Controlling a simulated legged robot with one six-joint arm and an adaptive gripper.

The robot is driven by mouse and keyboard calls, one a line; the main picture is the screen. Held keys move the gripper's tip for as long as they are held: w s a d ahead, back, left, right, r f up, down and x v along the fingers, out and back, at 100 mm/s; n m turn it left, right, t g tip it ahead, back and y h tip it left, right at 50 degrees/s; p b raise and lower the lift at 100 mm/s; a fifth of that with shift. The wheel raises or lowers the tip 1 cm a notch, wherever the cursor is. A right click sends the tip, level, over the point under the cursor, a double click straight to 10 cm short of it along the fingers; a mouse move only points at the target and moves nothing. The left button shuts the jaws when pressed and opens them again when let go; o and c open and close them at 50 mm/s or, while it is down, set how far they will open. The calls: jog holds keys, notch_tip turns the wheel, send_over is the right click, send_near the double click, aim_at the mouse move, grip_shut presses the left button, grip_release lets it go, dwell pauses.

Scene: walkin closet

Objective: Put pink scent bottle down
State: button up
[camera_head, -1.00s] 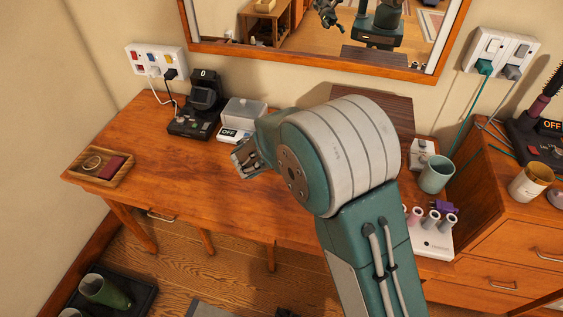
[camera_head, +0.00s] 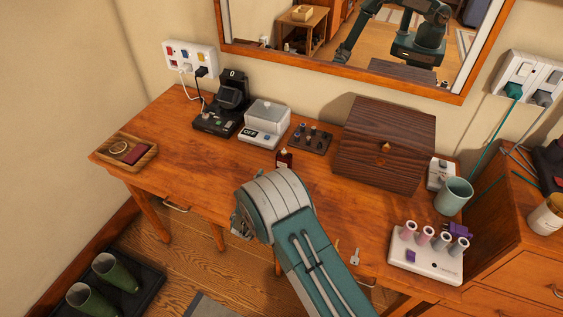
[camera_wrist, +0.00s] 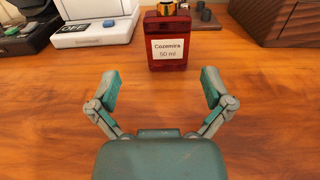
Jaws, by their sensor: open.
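A deep red scent bottle with a gold neck and a white label reading "Cozemira 50 ml" stands upright on the wooden desk; the bottle (camera_wrist: 168,55) is just beyond my fingers in the wrist view. It also shows small in the head view (camera_head: 284,160), beyond the end of my arm. My gripper (camera_wrist: 161,82) is open and empty, its two fingers spread low over the desk (camera_head: 215,165). The bottle is apart from both fingertips. In the head view my arm mostly hides the gripper.
A dark wooden box (camera_head: 385,145) and a tray of small dark items (camera_head: 311,140) stand behind. A scale marked OFF (camera_head: 263,132) is left of the tray. A white holder with several rolls (camera_head: 425,262) and a green cup (camera_head: 454,196) are right. The desk's left middle is clear.

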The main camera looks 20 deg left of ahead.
aim_at(282, 163)
jog(key=w, duration=0.1)
jog(key=w+d, duration=0.1)
jog(key=w, duration=0.1)
jog(key=shift+d, duration=0.3)
jog(key=w, duration=0.4)
jog(key=shift+w+a+f, duration=0.1)
jog(key=shift+w+a, duration=0.05)
jog(key=shift+a, duration=0.2)
jog(key=shift+w+d, duration=0.1)
jog(key=shift+w, duration=0.05)
jog(key=shift+d, duration=0.1)
jog(key=shift+d, duration=0.1)
jog(key=c, duration=1.1)
jog(key=shift+c, duration=0.5)
